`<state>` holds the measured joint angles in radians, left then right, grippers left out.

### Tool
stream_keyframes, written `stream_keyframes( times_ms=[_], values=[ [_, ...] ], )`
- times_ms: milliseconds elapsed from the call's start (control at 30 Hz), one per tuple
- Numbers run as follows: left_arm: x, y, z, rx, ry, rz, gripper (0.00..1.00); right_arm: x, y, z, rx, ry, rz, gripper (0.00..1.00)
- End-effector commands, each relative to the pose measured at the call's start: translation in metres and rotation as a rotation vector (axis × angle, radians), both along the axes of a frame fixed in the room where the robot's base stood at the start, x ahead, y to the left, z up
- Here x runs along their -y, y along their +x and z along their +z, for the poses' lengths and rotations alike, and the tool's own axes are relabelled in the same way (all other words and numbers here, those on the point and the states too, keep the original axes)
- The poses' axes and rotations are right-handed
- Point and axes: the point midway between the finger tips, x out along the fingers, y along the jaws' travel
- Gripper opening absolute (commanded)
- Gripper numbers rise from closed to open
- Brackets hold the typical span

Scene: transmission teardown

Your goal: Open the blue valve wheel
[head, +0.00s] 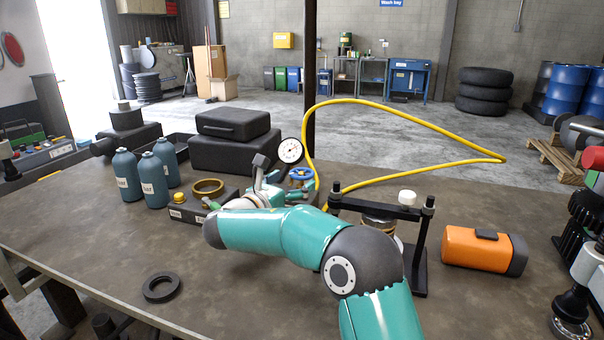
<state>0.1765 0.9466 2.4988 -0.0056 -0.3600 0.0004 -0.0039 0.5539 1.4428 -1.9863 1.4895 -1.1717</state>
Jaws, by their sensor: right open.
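A yellow hose (430,125) loops up and to the right from this area. My right arm comes in from the bottom, and its teal links cover part of the fittings under the wheel. My right gripper (266,174) is open, just left of the wheel. I see no contact between them, though the fingers are small and partly hidden. My left gripper is not in view.
Teal bottles (153,180) and black cases (235,150) stand at the left and back. A black press frame (418,212) and an orange case (484,249) are to the right. A black ring (161,287) lies in front. The front left of the bench is mostly clear.

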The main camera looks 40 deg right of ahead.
Motion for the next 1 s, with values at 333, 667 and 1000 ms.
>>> stream_keyframes(
  times_ms=[333,667,1000],
  values=[
    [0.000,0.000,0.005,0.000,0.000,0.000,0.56,0.039,0.011,0.000,0.000,0.000,0.002,0.91],
    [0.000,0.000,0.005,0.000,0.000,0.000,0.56,0.040,0.012,0.000,0.000,0.000,0.004,0.91],
    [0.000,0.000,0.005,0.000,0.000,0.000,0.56,0.040,0.013,0.000,0.000,0.000,0.006,0.35]
  ],
)
